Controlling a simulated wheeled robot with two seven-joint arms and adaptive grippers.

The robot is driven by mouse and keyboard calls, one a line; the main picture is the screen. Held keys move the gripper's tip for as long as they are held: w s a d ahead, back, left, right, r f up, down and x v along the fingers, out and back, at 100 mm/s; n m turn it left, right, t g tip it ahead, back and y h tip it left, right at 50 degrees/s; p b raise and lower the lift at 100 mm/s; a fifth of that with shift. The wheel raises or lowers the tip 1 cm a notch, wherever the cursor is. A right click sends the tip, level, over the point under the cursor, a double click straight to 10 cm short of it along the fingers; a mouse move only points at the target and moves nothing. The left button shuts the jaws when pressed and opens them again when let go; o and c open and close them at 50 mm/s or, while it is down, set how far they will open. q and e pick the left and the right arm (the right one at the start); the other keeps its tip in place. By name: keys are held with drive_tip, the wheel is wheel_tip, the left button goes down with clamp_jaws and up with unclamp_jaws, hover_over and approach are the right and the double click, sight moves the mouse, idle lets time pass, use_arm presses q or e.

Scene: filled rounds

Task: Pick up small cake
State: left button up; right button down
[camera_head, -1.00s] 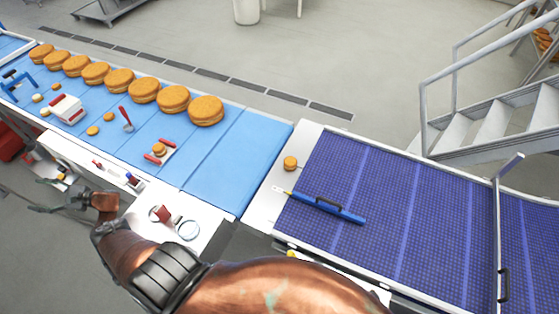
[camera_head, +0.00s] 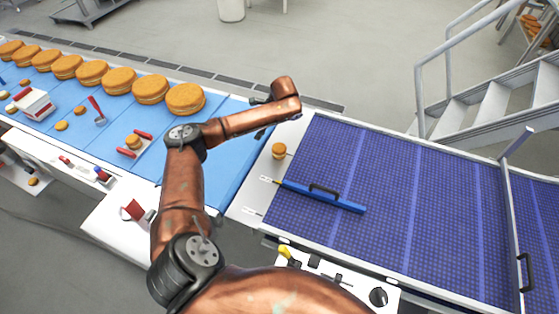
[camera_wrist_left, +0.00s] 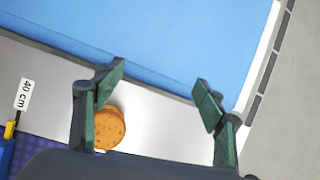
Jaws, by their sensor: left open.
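A small round golden-brown cake (camera_head: 279,150) sits on the white strip between the light blue belt and the dark blue mesh belt. It also shows in the left wrist view (camera_wrist_left: 109,128), partly hidden by the left-hand finger. My left gripper (camera_wrist_left: 162,92) is open and empty, with its green-padded fingers apart above the strip. The cake appears beside and behind the left-hand finger, off the middle of the gap. In the head view, my left wrist hides most of the gripper. My right gripper is not in view.
Several large round cakes (camera_head: 185,98) line the light blue belt (camera_head: 180,128). Another small cake (camera_head: 133,142) sits between red pieces there. A blue bar with a black handle (camera_head: 324,189) lies on the dark blue mesh belt (camera_head: 390,190). Metal stairs (camera_head: 490,100) stand at the right.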

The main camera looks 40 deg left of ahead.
sight(281, 148)
use_arm(q)
drive_tip(key=d+m+b, duration=0.1)
drive_tip(key=d, duration=0.3)
drive_tip(key=d+m+b, duration=0.1)
drive_tip(key=d+m, duration=0.1)
drive_tip(key=d, duration=0.2)
drive_tip(key=d+m+b, duration=0.1)
drive_tip(key=d, duration=0.3)
drive_tip(key=shift+d+m, duration=0.3)
drive_tip(key=shift+m, duration=0.1)
drive_tip(key=shift+f+b, duration=0.2)
drive_tip(key=shift+b, duration=0.1)
drive_tip(key=shift+x, duration=1.1)
drive_tip(key=b+x, duration=0.1)
drive_tip(key=x, duration=0.4)
drive_tip(key=shift+s+d, duration=0.15)
drive_tip(key=shift+d, duration=0.05)
drive_tip(key=shift+c, duration=0.9)
drive_tip(key=c, duration=0.7)
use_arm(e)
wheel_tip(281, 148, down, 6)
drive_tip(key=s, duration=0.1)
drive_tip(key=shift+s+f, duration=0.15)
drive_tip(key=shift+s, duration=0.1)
use_arm(q)
drive_tip(key=shift+r, duration=0.15)
